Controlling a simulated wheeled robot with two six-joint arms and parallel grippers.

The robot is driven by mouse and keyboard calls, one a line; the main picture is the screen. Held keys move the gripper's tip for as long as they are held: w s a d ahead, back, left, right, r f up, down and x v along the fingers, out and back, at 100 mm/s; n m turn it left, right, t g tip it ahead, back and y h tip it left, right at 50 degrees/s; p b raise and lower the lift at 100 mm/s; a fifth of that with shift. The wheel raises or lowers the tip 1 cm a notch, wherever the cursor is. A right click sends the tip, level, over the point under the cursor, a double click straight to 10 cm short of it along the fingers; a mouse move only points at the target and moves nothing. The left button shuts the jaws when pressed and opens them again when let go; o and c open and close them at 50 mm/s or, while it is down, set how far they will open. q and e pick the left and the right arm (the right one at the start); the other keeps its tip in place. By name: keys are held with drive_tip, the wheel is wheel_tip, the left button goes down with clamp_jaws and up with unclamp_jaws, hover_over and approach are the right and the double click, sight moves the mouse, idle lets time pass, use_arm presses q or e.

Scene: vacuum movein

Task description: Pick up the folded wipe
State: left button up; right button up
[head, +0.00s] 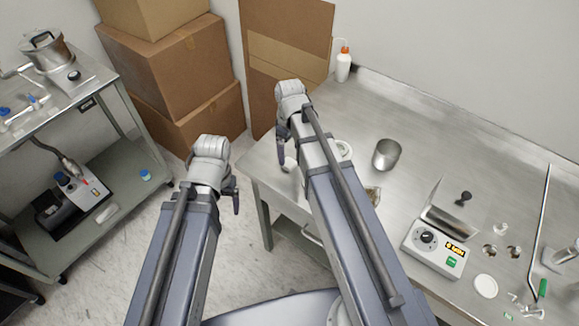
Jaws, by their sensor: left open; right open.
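I cannot tell for sure which item is the folded wipe. A small white piece (289,164) shows at the left end of the steel table, just beside the fingers of my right gripper (282,150). Another small pale, flat item (106,212) lies on the cart's lower shelf. My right gripper is open, pointing down over the table's left end; its fingers are partly hidden by its own wrist. I see nothing held in it. My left gripper (235,194) is open and appears empty, left of the table over the floor gap.
A cart (118,240) stands left. Cardboard boxes (175,80) stand behind. My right arm hides part of the table.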

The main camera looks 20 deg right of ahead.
sight(289, 162)
drive_tip(key=shift+f, duration=0.1)
drive_tip(key=f+b, duration=0.5)
drive_tip(key=shift+w+a+f, duration=0.1)
drive_tip(key=shift+w+f, duration=0.05)
drive_tip(key=shift+w, duration=0.05)
drive_tip(key=shift+c, duration=0.3)
clamp_jaws()
idle(0.4)
